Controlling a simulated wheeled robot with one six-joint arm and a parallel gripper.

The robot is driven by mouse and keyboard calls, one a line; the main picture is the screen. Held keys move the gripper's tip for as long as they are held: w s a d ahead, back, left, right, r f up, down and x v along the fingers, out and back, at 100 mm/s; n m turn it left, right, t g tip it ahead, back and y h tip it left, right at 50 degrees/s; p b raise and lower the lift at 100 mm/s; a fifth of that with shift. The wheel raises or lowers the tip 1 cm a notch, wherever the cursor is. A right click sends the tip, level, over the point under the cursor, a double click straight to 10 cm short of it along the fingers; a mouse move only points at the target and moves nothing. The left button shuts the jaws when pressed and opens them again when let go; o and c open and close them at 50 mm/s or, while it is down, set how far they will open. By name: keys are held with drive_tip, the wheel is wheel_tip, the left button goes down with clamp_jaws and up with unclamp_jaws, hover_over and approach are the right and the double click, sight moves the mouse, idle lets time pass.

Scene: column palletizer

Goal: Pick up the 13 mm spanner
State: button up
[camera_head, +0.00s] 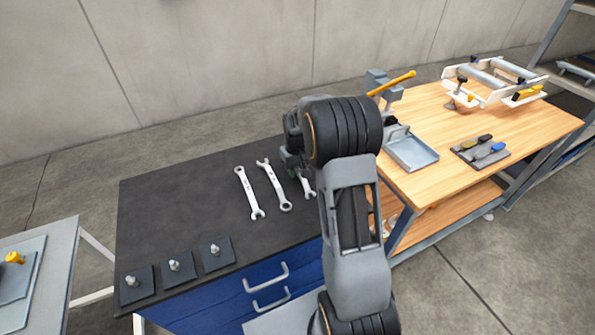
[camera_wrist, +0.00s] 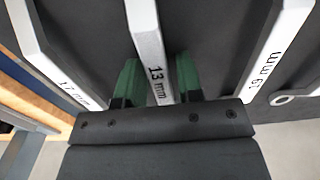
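The 13 mm spanner (camera_wrist: 152,62) is silver and carries its label in the middle of the wrist view. My gripper (camera_wrist: 158,80) has green fingers, one on each side of this spanner's shaft. The fingers stand apart, with narrow dark gaps showing beside the shaft, so it looks open around the spanner. In the head view my gripper (camera_head: 291,163) is low over the dark worktop, mostly hidden by my arm. The spanner beneath it there (camera_head: 307,188) appears to be the 13 mm one, partly hidden.
A 17 mm spanner (camera_wrist: 58,65) lies left and another, seemingly 19 mm (camera_wrist: 267,62), right in the wrist view. Several dark plates with bolts (camera_head: 174,267) stand at the worktop's front. A wooden bench (camera_head: 440,185) with a grey tray (camera_head: 412,153) adjoins at right.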

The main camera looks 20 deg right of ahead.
clamp_jaws()
